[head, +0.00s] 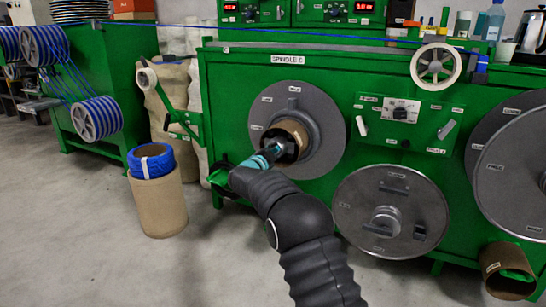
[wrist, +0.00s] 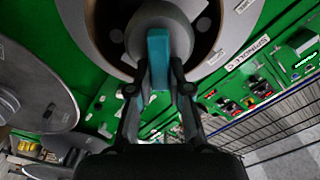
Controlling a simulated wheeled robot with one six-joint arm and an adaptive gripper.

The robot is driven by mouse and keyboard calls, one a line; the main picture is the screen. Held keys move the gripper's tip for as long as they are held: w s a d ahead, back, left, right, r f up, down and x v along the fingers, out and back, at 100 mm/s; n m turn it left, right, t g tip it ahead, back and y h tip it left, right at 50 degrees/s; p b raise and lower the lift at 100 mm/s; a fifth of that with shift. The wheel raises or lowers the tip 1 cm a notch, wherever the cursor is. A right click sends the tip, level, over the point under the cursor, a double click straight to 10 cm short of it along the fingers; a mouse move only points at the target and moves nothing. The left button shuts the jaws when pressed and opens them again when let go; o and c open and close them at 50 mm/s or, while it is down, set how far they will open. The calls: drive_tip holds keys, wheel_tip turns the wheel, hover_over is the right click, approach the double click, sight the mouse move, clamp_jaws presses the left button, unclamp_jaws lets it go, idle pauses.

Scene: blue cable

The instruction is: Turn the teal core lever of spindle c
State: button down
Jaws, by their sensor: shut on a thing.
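The teal core lever (wrist: 158,58) stands out from the hub of spindle C, between the two fingers of my gripper (wrist: 158,88) in the wrist view. My gripper is shut on it. In the head view my gripper (head: 272,151) reaches the hub from the lower left, and the lever is mostly hidden by it. Spindle C has a grey disc (head: 323,112) with a brown core ring (head: 297,128) around the hub. Its name plate (head: 288,59) is above the disc.
The green machine (head: 228,92) fills the middle and right. A loose grey flange (head: 392,190) is right of my arm, and an empty brown core (head: 507,270) lies at the lower right. A brown drum (head: 158,205) with a blue coil on top stands at the left. Floor between is clear.

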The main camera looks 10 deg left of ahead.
drive_tip(key=shift+d+f+m+b, duration=0.15)
drive_tip(key=shift+m+b, duration=0.35)
drive_tip(key=shift+m, duration=0.8)
drive_tip(key=shift+f+m+b, duration=0.25)
drive_tip(key=shift+m+b, duration=0.25)
drive_tip(key=shift+m, duration=0.8)
drive_tip(key=shift+d+f+m+b, duration=0.15)
drive_tip(key=shift+m+b, duration=0.35)
drive_tip(key=shift+m, duration=0.8)
drive_tip(key=shift+a+f, duration=0.1)
drive_tip(key=c, duration=1.1)
unclamp_jaws()
drive_tip(key=shift+s+a, duration=0.1)
drive_tip(key=shift+s, duration=0.1)
drive_tip(key=v, duration=1.1)
drive_tip(key=shift+s+a, duration=0.1)
drive_tip(key=shift+s, duration=0.3)
